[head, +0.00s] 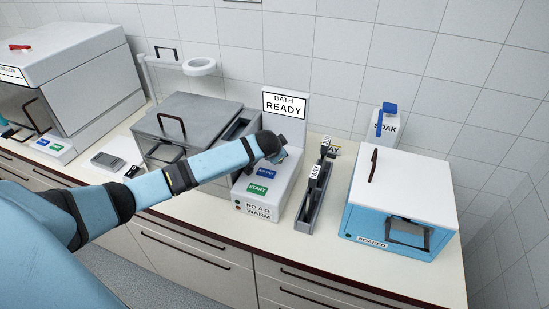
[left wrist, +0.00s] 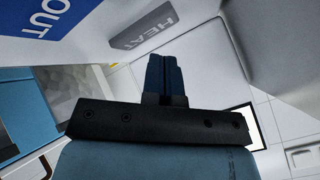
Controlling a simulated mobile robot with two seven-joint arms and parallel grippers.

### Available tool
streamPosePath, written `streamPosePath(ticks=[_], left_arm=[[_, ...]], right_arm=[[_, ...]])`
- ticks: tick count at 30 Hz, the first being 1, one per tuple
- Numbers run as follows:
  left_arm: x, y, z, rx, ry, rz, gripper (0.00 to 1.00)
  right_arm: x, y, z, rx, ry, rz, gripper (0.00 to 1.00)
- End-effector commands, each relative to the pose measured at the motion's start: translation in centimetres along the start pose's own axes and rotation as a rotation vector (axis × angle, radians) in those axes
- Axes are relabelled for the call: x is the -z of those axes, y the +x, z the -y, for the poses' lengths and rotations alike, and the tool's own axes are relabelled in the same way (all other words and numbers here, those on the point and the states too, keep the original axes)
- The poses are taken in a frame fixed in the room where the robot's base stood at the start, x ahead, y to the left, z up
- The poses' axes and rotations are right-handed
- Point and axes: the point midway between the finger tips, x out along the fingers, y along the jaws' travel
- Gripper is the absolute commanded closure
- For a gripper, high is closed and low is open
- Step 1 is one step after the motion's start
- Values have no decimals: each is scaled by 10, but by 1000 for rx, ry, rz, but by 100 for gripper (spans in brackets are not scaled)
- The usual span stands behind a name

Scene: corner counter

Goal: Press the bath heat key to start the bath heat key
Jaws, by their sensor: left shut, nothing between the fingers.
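The bath control unit (head: 285,190) stands mid-counter with a sign reading BATH READY (head: 285,104). On its sloped top are a blue OUT key (head: 266,172) and a green START key (head: 257,189). A grey key marked HEAT (left wrist: 146,26) shows in the left wrist view, beside the blue OUT key (left wrist: 45,14); in the head view my wrist hides it. My left gripper (head: 281,157) is over the upper part of the panel, fingers shut and empty. In the left wrist view the fingers (left wrist: 163,75) appear close to the HEAT key; contact cannot be told. My right gripper is not in view.
A grey lidded bath (head: 200,112) stands left of the unit. A dark rack (head: 313,200) with upright pieces stands right of it, then a blue-and-white SOAKED box (head: 400,195). A SOAK dispenser (head: 385,122) is behind. A white-grey machine (head: 70,60) is far left.

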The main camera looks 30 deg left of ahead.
Motion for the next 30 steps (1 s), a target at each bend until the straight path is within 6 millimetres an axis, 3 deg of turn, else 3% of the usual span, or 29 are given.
streamPosePath(ticks=[30], left_arm=[[-6, 9, -7, 0, 0, 0, 100]], right_arm=[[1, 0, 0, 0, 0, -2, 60]])
